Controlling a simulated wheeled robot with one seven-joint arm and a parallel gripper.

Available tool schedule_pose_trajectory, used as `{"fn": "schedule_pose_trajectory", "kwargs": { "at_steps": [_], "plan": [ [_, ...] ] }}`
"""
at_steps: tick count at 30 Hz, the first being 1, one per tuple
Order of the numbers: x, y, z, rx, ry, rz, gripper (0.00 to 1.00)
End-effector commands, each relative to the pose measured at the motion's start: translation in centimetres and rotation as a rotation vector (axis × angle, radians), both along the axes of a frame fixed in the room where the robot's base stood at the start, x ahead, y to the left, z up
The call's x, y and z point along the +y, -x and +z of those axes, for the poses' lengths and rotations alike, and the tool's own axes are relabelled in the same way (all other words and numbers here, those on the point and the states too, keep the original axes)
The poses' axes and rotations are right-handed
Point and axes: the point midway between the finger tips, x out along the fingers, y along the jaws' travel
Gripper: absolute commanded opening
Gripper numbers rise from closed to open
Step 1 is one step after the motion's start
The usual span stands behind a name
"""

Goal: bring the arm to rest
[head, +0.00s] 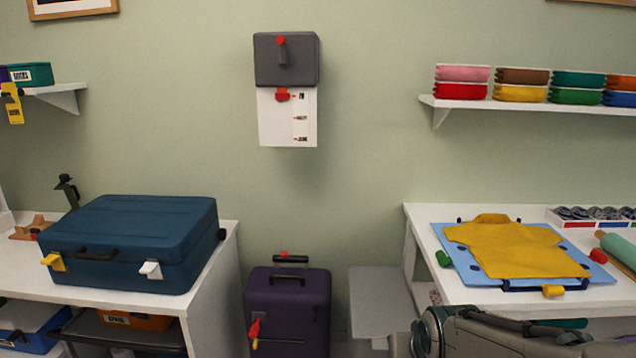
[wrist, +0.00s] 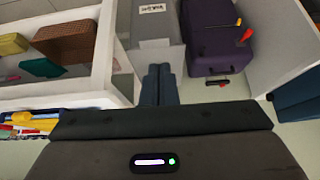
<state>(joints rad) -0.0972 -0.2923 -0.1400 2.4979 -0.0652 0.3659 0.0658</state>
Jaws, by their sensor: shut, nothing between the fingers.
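My gripper (wrist: 159,84) shows in the wrist view, its two dark fingers side by side, shut and empty. They point out over the floor between the white shelf unit and the purple suitcase (wrist: 213,36), touching neither as far as I can tell. In the head view, part of my grey arm (head: 490,338) lies low at the bottom right, in front of the right table (head: 425,228). The fingers are hidden there. The purple suitcase also stands upright in the head view (head: 288,305).
A blue case (head: 135,240) sits on the left table. A yellow shirt (head: 515,248) lies on a light blue board on the right table. A grey panel (head: 380,300) is between the suitcase and that table. A grey wall box (head: 286,60) hangs above the suitcase.

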Motion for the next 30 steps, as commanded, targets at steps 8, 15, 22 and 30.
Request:
{"fn": "schedule_pose_trajectory", "kwargs": {
  "at_steps": [8, 15, 22, 30],
  "plan": [
    [0.9, 5.2, 9.4, 0.156, 0.001, 0.019, 0.00],
    [1.6, 9.1, 14.5, 0.274, 0.006, 0.033, 0.00],
    [1.9, 10.6, 15.8, 0.320, 0.011, 0.040, 0.00],
    [1.9, 10.7, 15.6, 0.321, 0.010, 0.040, 0.00]
  ]
}}
